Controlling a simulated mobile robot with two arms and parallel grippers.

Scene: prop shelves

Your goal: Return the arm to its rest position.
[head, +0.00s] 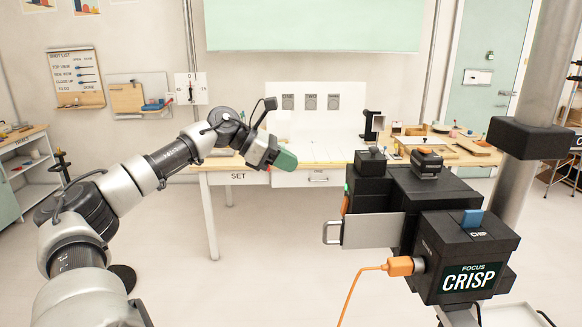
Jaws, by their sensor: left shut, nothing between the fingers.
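My left arm comes in from the left and reaches forward, bent, at about the height of the table top in the picture. Its gripper (285,160) is shut and empty, with a green part at its end. My right gripper is not in view.
A black camera-like rig (467,243) labelled FOCUS CRISP stands close on the right, with an orange cable (362,283). A grey post (514,185) rises beside it. A shelf unit (32,172) stands far left. The floor between is clear.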

